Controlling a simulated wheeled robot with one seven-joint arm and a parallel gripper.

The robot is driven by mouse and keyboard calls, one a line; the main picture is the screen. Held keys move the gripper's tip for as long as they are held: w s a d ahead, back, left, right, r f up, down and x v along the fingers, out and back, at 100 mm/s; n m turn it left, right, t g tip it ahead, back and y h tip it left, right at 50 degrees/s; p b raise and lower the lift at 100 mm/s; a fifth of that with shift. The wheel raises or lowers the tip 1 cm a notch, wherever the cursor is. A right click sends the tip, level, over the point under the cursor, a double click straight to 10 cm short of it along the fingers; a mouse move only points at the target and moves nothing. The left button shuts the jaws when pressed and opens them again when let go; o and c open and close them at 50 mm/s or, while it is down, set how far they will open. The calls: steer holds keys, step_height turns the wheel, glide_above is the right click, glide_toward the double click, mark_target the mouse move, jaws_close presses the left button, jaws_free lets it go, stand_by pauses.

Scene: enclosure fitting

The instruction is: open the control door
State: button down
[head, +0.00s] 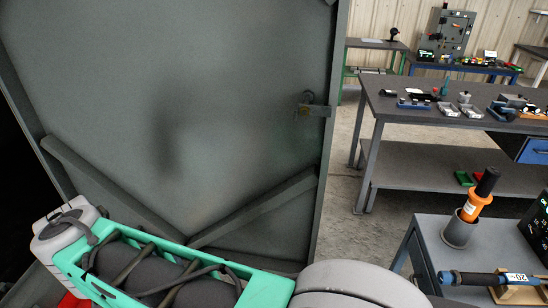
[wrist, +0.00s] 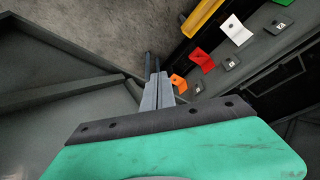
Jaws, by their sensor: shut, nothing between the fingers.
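The large grey door (head: 200,90) fills the left and middle of the head view. The face toward me has a raised edge frame and diagonal braces, and a small latch (head: 314,108) sits near its right edge. A dark gap shows along its lower left. In the wrist view, a grey framed panel with a brace, probably the same door (wrist: 50,75), lies at the left. My gripper (wrist: 152,60) is shut and empty, its narrow fingers pointing up the picture beside the panel's edge. Contact with the panel cannot be told. My gripper's fingers are hidden in the head view.
In the wrist view, red (wrist: 202,60), white (wrist: 236,30) and orange (wrist: 179,81) tags and a yellow bar (wrist: 203,14) lie close right of the fingers. A cart (head: 430,240) with tools stands at right in the head view. A workbench (head: 400,100) stands behind, with bare floor before it.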

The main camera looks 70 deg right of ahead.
steer(key=s+d+r+m+g+h+p, duration=0.1)
steer(key=s+d+r+m+h, duration=0.1)
steer(key=d+r+m, duration=0.5)
steer(key=s+d+r+m+g+h+p, duration=0.15)
steer(key=d+r+m, duration=0.35)
steer(key=d, duration=0.5)
steer(key=s+d+r+m+g+p, duration=0.1)
steer(key=s+d+r+m+g, duration=0.15)
steer(key=s+d+m, duration=0.35)
steer(key=s+d+r+m+g+p, duration=0.15)
steer(key=s+r+m, duration=0.25)
steer(key=m, duration=0.4)
steer(key=m+b, duration=0.1)
steer(key=b, duration=0.6)
glide_toward(265, 169)
step_height(265, 169, down, 4)
steer(key=s+a, duration=0.2)
steer(key=a, duration=0.1)
steer(key=shift+g+h, duration=0.25)
steer(key=shift+h, duration=0.1)
steer(key=d, duration=0.2)
steer(key=w+d+p, duration=0.1)
steer(key=d, duration=0.2)
steer(key=shift+f, duration=0.1)
